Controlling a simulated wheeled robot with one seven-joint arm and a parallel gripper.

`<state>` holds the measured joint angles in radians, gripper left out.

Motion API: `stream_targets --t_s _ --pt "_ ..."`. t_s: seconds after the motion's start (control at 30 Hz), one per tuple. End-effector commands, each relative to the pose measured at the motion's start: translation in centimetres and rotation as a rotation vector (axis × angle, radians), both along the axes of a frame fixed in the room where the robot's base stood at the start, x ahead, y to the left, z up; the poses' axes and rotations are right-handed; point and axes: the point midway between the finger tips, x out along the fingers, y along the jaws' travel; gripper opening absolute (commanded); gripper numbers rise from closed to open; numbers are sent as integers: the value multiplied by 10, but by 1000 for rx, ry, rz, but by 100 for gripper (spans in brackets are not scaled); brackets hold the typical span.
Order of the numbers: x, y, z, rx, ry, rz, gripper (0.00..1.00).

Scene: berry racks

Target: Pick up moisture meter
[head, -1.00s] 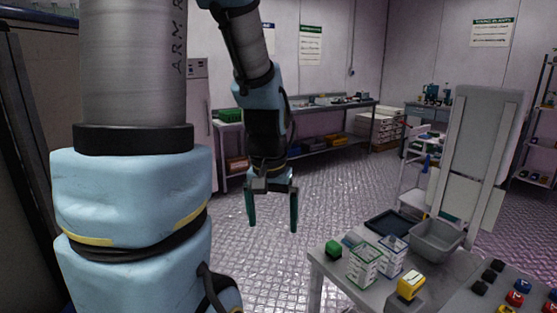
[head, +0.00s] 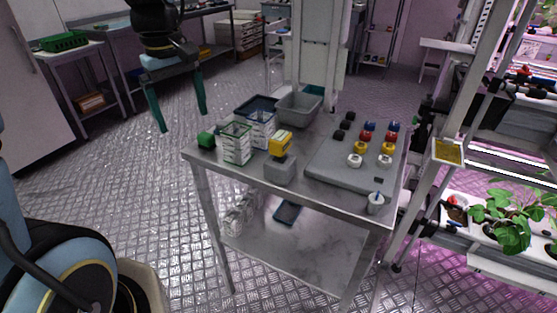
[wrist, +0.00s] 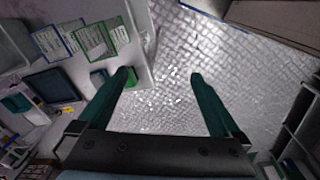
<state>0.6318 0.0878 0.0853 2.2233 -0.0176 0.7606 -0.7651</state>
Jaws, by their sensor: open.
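A yellow device (head: 281,143), most likely the moisture meter, sits upright on a grey block (head: 280,171) near the middle of the metal table (head: 342,203). I cannot make it out in the wrist view. My gripper (head: 182,121) is open and empty, with its green fingers pointing down. It hangs to the left of the table in the head view, well apart from the yellow device. In the wrist view the open fingers (wrist: 160,75) have only bare floor between them.
Beside the device stand a green-edged carton (head: 237,147), a blue-edged carton (head: 262,130), a green block (head: 206,139) and a grey bin (head: 299,108). A grey board (head: 330,170) with coloured knobs lies to the right. A plant rack (head: 480,160) stands further right.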

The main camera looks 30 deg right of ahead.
Motion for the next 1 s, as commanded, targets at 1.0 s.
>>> stream_targets --t_s 1.0 --pt "-93 -172 -41 33 64 340 100"
